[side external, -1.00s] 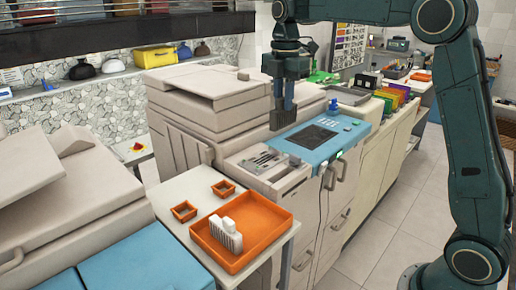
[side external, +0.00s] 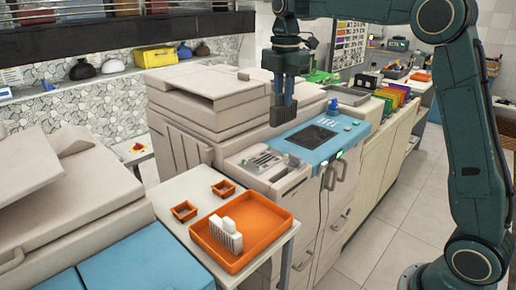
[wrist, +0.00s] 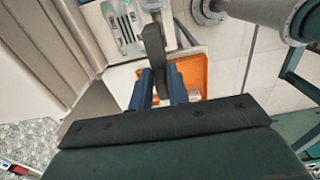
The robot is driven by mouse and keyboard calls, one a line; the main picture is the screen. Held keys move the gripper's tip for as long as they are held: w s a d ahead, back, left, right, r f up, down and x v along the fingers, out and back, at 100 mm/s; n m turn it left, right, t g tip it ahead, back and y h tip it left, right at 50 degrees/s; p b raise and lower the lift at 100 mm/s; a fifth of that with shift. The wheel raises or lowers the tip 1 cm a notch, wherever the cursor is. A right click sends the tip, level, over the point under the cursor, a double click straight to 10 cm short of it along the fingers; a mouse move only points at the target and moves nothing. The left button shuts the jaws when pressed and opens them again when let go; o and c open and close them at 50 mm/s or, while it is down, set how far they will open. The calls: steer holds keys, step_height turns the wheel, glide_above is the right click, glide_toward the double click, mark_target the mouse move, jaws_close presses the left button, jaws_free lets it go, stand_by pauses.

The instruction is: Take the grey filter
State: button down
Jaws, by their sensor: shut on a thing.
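My gripper (side external: 284,97) is shut on the grey filter (side external: 283,116), a dark grey piece that sticks out below the fingers. It is held in the air in front of the beige copier, above the blue control panel (side external: 322,137). In the wrist view, the dark grey filter (wrist: 154,45) is between the two blue fingers of my gripper (wrist: 160,88). Part of the filter is hidden by the fingers.
An orange tray (side external: 268,205) with white upright pieces (side external: 226,236) stands on a small white table, beside two small orange trays (side external: 184,211). An open slotted compartment (side external: 265,162) lies left of the blue panel. Coloured folders (side external: 395,95) stand to the right.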

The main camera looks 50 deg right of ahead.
steer(key=shift+r, duration=1.05)
